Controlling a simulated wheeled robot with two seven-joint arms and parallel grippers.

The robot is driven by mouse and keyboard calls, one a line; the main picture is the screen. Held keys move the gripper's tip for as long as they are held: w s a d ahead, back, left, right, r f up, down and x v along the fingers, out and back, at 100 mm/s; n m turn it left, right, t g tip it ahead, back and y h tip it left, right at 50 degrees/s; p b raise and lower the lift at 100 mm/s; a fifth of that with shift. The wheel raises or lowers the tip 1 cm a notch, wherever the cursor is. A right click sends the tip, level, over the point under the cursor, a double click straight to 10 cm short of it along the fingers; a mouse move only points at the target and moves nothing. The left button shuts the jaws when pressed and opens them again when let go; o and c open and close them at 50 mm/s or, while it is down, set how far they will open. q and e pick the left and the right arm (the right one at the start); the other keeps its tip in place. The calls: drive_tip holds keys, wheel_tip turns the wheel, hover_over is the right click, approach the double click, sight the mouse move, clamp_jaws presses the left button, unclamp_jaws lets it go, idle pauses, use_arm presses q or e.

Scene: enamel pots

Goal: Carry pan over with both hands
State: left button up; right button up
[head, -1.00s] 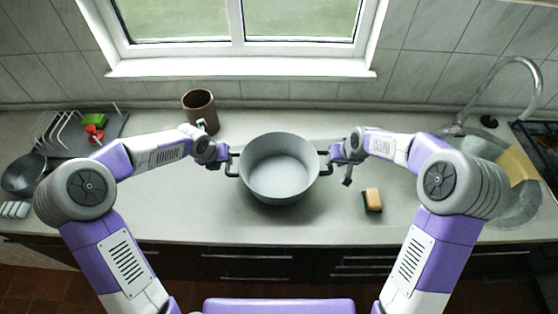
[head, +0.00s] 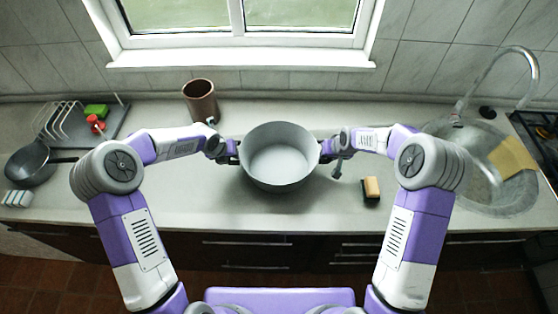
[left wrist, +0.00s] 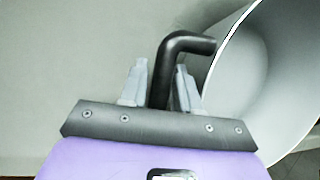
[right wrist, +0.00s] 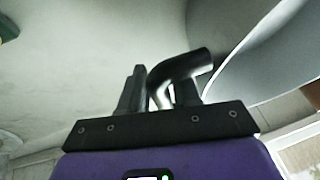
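The grey pan (head: 279,160), wide and round with two dark side handles, sits upright in the middle of the counter in the head view. It looks empty. My left gripper (head: 233,154) is at its left handle. In the left wrist view the black handle (left wrist: 168,62) stands between the two close-set fingers, which look shut on it. My right gripper (head: 326,151) is at the right handle. In the right wrist view that handle (right wrist: 180,68) is between the fingers, which look shut on it. I cannot tell whether the pan's base touches the counter.
A brown cup (head: 200,101) stands behind the pan to the left. A sponge (head: 371,188) lies to its right. The sink (head: 500,195) is far right. A dish rack (head: 62,125) and dark saucepan (head: 32,163) are at the left. Counter beside the pan is mostly clear.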

use_arm(q)
drive_tip(key=shift+w+f, duration=0.1)
drive_tip(key=shift+f, duration=0.1)
use_arm(e)
drive_tip(key=shift+w+f, duration=0.1)
drive_tip(key=shift+f, duration=0.05)
use_arm(q)
clamp_jaws()
use_arm(e)
clamp_jaws()
idle(0.6)
use_arm(q)
drive_tip(key=shift+r, duration=0.1)
idle(0.3)
